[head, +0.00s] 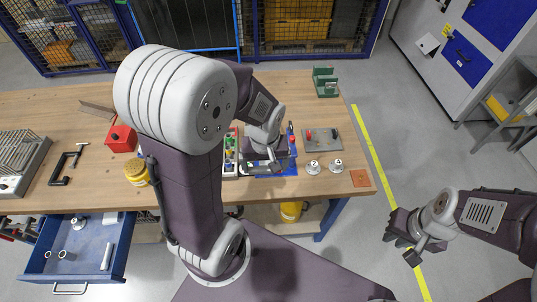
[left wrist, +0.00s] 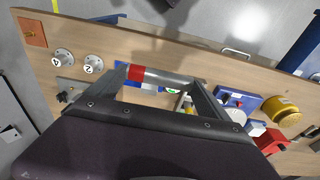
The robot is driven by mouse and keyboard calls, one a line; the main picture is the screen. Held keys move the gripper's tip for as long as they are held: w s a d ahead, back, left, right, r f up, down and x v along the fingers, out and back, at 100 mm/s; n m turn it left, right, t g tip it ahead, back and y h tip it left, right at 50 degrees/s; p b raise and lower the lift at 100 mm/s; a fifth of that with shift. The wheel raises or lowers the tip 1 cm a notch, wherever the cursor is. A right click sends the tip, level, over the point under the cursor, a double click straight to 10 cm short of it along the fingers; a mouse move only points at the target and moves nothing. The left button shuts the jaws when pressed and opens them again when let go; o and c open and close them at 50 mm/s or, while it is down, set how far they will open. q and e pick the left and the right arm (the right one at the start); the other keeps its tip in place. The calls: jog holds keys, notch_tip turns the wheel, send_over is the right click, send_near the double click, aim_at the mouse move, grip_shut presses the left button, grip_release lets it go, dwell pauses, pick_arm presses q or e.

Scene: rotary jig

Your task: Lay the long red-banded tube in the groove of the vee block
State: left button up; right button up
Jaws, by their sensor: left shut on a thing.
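The long red-banded tube shows in the left wrist view as a grey cylinder (left wrist: 165,77) with a red band near its left end. It lies across between the fingertips of my left gripper (left wrist: 160,82), which is shut on it. In the head view my left gripper (head: 264,166) is over the blue fixture area on the table's right half, and my arm hides part of it. A green block with raised sides (head: 326,83), possibly the vee block, stands at the table's back right, apart from the gripper. My right gripper (head: 407,240) is right of the table; its opening is unclear.
A grey plate (head: 322,141) and two numbered discs (head: 314,167) (head: 336,166) lie on the table's right. A red box (head: 121,139) and yellow can (head: 136,172) stand left. An open blue drawer (head: 92,264) juts out front left. The table's back right is mostly clear.

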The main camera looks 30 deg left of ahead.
pick_arm(q)
jog(key=w+a+f, duration=0.1)
jog(key=w+f, duration=0.1)
jog(key=w, duration=0.1)
jog(key=w+a+f, duration=0.2)
jog(key=w, duration=0.1)
jog(key=w+a+f+p, duration=0.1)
jog(key=w+f, duration=0.1)
jog(key=w, duration=0.1)
jog(key=shift+w+a+f, duration=0.1)
jog(key=shift+w+a, duration=0.2)
jog(key=shift+s+f, duration=0.1)
jog(key=shift+f, duration=0.05)
notch_tip(320, 180, down, 4)
jog(key=shift+r, duration=0.15)
jog(key=shift+f, duration=0.35)
jog(key=shift+f+b, duration=0.35)
jog(key=o, duration=1.2)
jog(key=shift+r, duration=0.1)
jog(key=shift+c, duration=0.2)
